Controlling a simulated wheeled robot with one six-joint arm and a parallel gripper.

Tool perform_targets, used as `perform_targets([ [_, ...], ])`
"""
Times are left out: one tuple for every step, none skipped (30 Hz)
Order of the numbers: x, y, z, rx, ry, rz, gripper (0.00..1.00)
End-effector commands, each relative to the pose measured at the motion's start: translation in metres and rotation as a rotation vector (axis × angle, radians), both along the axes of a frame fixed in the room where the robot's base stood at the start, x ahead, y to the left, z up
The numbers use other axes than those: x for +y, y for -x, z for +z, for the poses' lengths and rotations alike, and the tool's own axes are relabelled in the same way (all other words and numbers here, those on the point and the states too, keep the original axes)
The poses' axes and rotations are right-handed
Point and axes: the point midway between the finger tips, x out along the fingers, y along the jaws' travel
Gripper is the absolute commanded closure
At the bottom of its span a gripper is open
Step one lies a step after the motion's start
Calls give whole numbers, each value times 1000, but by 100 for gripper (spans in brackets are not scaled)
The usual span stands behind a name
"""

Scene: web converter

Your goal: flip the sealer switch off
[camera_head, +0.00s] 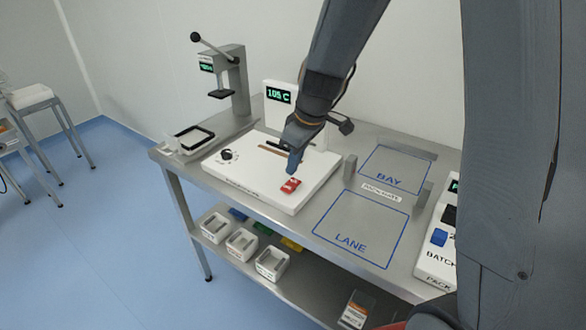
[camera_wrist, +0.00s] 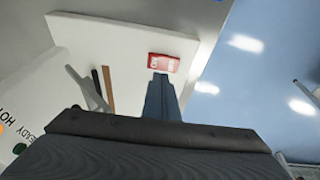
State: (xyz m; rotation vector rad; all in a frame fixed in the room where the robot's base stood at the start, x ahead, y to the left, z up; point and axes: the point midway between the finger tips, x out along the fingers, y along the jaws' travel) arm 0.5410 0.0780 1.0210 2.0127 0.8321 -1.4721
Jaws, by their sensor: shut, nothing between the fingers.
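The sealer (camera_head: 241,182) is a white box on the steel table, with an upright display panel (camera_head: 279,97) reading 105 C. Its red rocker switch (camera_head: 290,186) is on the front right of the top face. The switch also shows in the wrist view (camera_wrist: 163,63), just beyond the fingertips. My gripper (camera_head: 294,166) is shut and empty, pointing down close above the switch. In the wrist view the closed fingers (camera_wrist: 161,84) end at the switch's near edge. I cannot tell whether they touch it, or which side of the rocker is pressed.
A black knob (camera_head: 227,155) sits on the sealer's left. A lever press (camera_head: 229,80) and white tray (camera_head: 190,141) stand further left. The marked BAY (camera_head: 396,170) and LANE (camera_head: 360,230) areas on the right are empty.

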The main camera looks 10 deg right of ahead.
Motion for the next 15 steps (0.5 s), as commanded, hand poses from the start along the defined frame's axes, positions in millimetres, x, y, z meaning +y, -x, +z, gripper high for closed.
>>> perform_targets([
  [0, 1, 13, -4, -1, 1, 100],
  [-1, 2, 15, -5, 0, 1, 100],
  [-2, 4, 21, -5, -1, 0, 100],
  [-3, 6, 25, -4, 0, 0, 100],
  [-4, 7, 30, -5, 1, 0, 100],
  [-4, 9, 36, -4, 0, 0, 100],
  [-5, 10, 41, -6, 0, -1, 100],
  [-5, 12, 46, -5, -1, -1, 100],
  [-6, 14, 52, -5, 1, 0, 100],
  [-6, 16, 57, -5, 1, 0, 100],
  [-7, 17, 62, -5, -1, -1, 100],
  [-7, 19, 67, -4, 0, -1, 100],
  [-8, 21, 72, -4, 0, 0, 100],
  [-8, 22, 75, -4, 1, 0, 100],
  [-9, 24, 80, -3, 0, 0, 100],
])
